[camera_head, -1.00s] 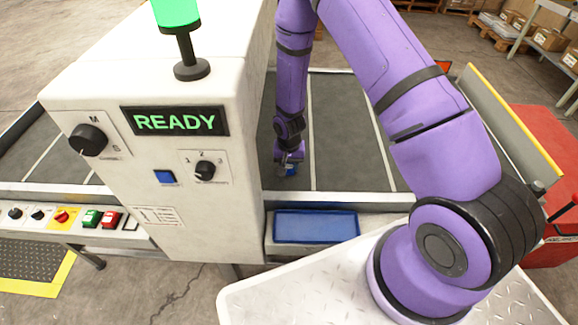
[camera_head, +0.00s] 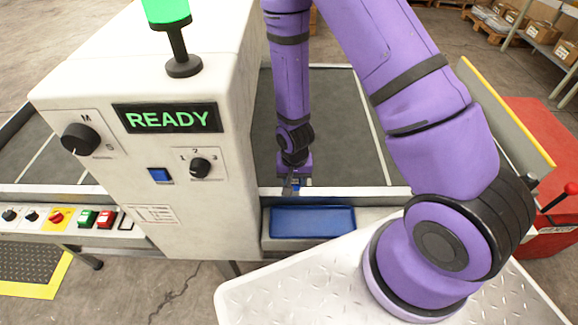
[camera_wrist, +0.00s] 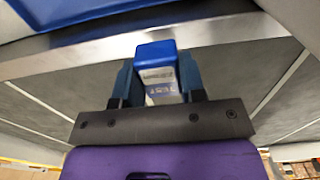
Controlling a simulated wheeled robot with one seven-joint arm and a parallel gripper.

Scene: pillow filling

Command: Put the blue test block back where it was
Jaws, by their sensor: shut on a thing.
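The blue test block (camera_wrist: 156,52) has a blue top and a pale label with print on its side. It sits between the two fingers of my gripper (camera_wrist: 158,80), which is shut on it. In the head view my gripper (camera_head: 291,183) is at the conveyor's near edge, just behind the blue tray (camera_head: 312,222), and only a small bit of the block shows there. The tray is a shallow blue rectangle on the ledge right of the white machine, and it looks empty. In the wrist view part of the blue tray (camera_wrist: 75,12) shows at the upper left, beyond the metal rail.
The white machine (camera_head: 220,125) with a green READY display (camera_head: 168,119) stands close left of my gripper. The metal rail (camera_head: 350,191) runs between the dark belt (camera_head: 335,130) and the tray. A red machine (camera_head: 545,145) stands at the right.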

